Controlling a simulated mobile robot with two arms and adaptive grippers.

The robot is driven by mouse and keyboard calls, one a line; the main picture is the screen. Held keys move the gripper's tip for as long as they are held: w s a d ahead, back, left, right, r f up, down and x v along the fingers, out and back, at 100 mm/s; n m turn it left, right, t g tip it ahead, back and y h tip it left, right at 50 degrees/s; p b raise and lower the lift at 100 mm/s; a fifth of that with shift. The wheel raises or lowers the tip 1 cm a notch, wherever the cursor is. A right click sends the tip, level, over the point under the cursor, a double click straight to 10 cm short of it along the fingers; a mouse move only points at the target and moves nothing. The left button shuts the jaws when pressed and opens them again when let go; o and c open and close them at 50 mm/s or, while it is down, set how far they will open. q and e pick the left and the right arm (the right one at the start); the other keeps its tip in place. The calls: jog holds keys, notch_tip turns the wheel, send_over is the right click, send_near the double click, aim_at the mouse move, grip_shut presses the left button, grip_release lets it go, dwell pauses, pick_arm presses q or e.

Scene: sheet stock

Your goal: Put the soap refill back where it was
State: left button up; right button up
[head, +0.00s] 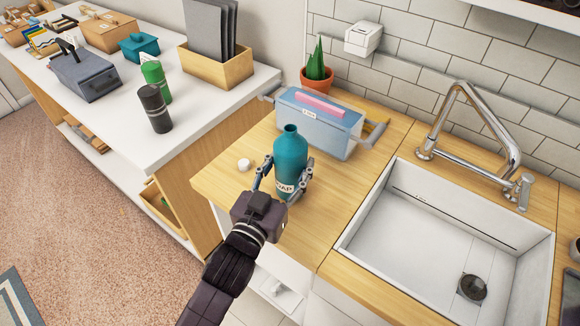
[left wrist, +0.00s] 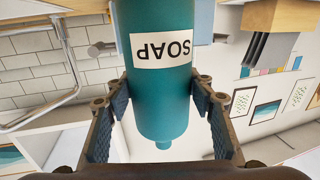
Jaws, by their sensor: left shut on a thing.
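The soap refill is a teal bottle (head: 290,150) with a white SOAP label and an open-looking neck. It is upright over the wooden counter (head: 222,180), left of the sink; I cannot tell whether its base touches the counter. My left gripper (head: 286,174) is shut around the bottle's lower part from the front. In the left wrist view the bottle (left wrist: 165,90) appears upside down, between the two fingers of the gripper (left wrist: 162,102). A small white cap (head: 244,165) lies on the counter to the left of the bottle. My right gripper is not in view.
A blue-grey caddy (head: 340,135) with a pink item and side handles stands just behind the bottle. A potted plant (head: 317,78) is behind it. The white sink (head: 400,240) and its tap (head: 490,125) are to the right. A white table (head: 215,100) with several items is at left.

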pick_arm(q)
jog(key=shift+f, duration=0.65)
jog(key=shift+f, duration=0.2)
jog(key=o, duration=1.2)
jog(key=shift+r, duration=0.2)
jog(key=b+v, duration=0.2)
jog(key=v, duration=1)
